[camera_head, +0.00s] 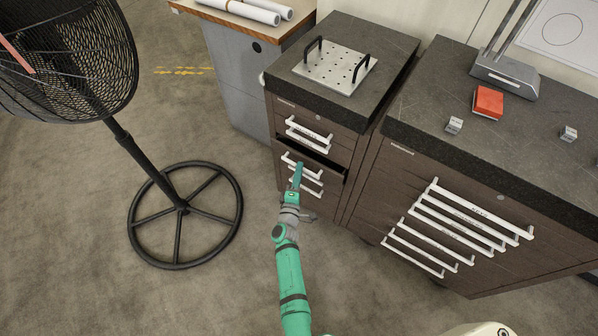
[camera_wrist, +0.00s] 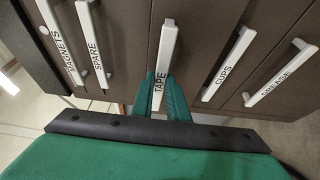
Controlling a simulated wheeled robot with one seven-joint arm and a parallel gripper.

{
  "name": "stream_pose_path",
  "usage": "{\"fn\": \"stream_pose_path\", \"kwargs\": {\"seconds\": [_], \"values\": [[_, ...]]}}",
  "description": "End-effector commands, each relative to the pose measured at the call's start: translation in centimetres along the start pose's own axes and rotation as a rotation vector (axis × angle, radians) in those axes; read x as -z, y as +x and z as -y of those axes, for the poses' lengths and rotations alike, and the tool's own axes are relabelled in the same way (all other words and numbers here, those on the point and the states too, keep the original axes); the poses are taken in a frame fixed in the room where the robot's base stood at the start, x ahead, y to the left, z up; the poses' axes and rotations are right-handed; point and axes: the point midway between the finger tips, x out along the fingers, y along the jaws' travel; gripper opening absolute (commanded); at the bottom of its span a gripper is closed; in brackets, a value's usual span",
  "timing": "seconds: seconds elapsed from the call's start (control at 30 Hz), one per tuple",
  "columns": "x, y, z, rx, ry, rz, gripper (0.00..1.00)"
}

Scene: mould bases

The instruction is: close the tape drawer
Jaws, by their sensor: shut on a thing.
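The tape drawer (camera_head: 328,168) is in the narrow brown cabinet at the centre of the head view. It stands partly open, with a dark gap above its front. Its white handle, labelled TAPE (camera_wrist: 164,50), is in the middle of the wrist view. My gripper (camera_head: 298,168) is at this handle. In the wrist view, my green fingers (camera_wrist: 164,88) are on either side of the handle's lower part, shut on it. The inside of the drawer is too dark to make out.
Other drawer handles labelled MAGNETS (camera_wrist: 60,40), SPARE (camera_wrist: 92,42), CUPS (camera_wrist: 229,63) and GREASE (camera_wrist: 282,75) flank it. A wider cabinet (camera_head: 375,185) stands at right. A black fan (camera_head: 180,207) stands at left, with open floor between.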

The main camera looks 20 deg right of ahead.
Motion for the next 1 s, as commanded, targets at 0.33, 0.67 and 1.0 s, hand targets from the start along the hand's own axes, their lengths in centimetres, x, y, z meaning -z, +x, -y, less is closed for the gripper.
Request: {"fn": "stream_pose_path", "kwargs": {"seconds": [0.33, 0.67, 1.0], "values": [[-1.4, 3.2, 0.1, 0.001, -0.005, -0.001, 0.0], [-2.0, 4.2, 0.1, 0.003, -0.001, 0.003, 0.0], [-1.9, 4.2, 0.1, 0.001, -0.001, 0.002, 0.33]]}}
